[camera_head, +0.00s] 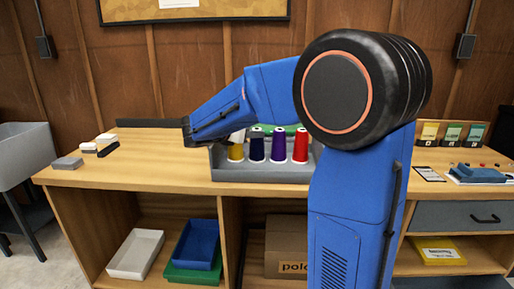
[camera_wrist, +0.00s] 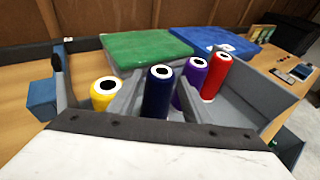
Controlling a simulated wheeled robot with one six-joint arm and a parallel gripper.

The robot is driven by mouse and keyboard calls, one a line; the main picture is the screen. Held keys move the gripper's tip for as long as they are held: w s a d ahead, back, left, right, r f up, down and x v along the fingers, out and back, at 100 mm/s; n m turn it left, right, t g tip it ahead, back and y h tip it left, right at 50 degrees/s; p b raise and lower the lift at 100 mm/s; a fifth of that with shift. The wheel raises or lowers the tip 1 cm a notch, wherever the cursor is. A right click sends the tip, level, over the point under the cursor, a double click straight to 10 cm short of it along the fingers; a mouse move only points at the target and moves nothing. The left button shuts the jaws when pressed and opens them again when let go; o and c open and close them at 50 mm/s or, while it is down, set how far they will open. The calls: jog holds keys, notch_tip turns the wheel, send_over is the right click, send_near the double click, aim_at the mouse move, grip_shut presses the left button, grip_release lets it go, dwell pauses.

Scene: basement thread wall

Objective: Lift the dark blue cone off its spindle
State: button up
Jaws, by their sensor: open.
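The dark blue cone (camera_wrist: 157,93) stands upright in the wrist view, between a yellow cone (camera_wrist: 104,96) and a purple cone (camera_wrist: 190,84). In the head view the dark blue cone (camera_head: 257,147) stands in the grey tray (camera_head: 262,173), second from the left. My gripper (camera_wrist: 161,84) is open in the wrist view, its two grey fingers one on each side of the dark blue cone. I cannot tell whether they touch it. The cone's base is hidden behind my wrist's dark edge. Its spindle cannot be made out. My gripper is mostly hidden in the head view.
A red cone (camera_wrist: 215,79) stands beyond the purple one. A green bin (camera_wrist: 145,48) and a blue bin (camera_wrist: 212,38) lie behind the cones. Small blocks (camera_head: 90,147) lie at the bench's left. The bench (camera_head: 150,160) is clear left of the tray.

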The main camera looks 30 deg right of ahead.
jog(key=shift+x, duration=1.85)
jog(key=shift+f, duration=0.1)
grip_shut()
notch_tip(320, 180, up, 10)
